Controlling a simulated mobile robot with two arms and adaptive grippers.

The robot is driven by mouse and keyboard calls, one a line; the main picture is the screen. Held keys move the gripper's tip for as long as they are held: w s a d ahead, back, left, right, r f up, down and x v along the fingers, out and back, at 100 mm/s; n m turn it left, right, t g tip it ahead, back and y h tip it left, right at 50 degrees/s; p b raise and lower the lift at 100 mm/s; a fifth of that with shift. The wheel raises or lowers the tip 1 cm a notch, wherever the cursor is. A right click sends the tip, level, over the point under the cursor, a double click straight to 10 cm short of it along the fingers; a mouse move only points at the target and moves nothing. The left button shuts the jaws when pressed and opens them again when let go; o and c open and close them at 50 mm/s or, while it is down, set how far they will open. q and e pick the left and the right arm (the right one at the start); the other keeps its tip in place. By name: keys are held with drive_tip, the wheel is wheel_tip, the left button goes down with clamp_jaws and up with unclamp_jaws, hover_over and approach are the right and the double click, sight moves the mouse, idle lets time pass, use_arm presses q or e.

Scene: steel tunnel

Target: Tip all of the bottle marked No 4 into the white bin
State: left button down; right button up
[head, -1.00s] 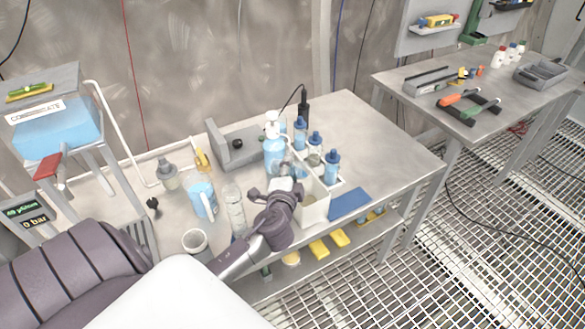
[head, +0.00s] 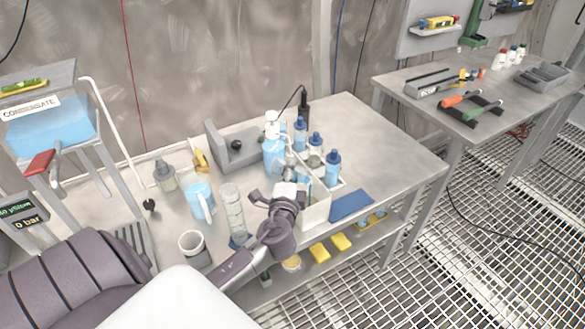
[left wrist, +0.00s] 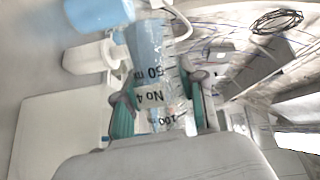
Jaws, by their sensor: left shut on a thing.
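My left gripper (head: 287,198) is beside the left edge of the white bin (head: 317,210), at the bench's front. It is shut on a clear graduated bottle marked No 4 (left wrist: 152,97), held between the green finger pads in the left wrist view. The marking appears upside down there, with bluish colour towards the bottle's far end. In the head view the gripper hides most of this bottle, so I cannot tell its exact tilt or whether anything is flowing. The bin's inside is only partly visible. My right gripper is out of view.
Close by are a pump bottle (head: 272,150), several blue-capped bottles (head: 333,168), a clear cylinder (head: 231,210), a jug of blue liquid (head: 200,201) and a white cup (head: 193,245). A blue mat (head: 351,204) lies right of the bin. The bench's back right is clear.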

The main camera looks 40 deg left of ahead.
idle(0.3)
use_arm(q)
drive_tip(key=shift+d+m+b, duration=0.1)
drive_tip(key=shift+m+b, duration=0.4)
drive_tip(key=shift+d+r+m+t, duration=0.15)
drive_tip(key=shift+m+t, duration=0.35)
drive_tip(key=shift+m, duration=0.2)
drive_tip(key=shift+b, duration=0.3)
drive_tip(key=shift+d+r+y, duration=0.1)
drive_tip(key=shift+d+y, duration=0.05)
drive_tip(key=shift+y, duration=0.15)
idle(0.6)
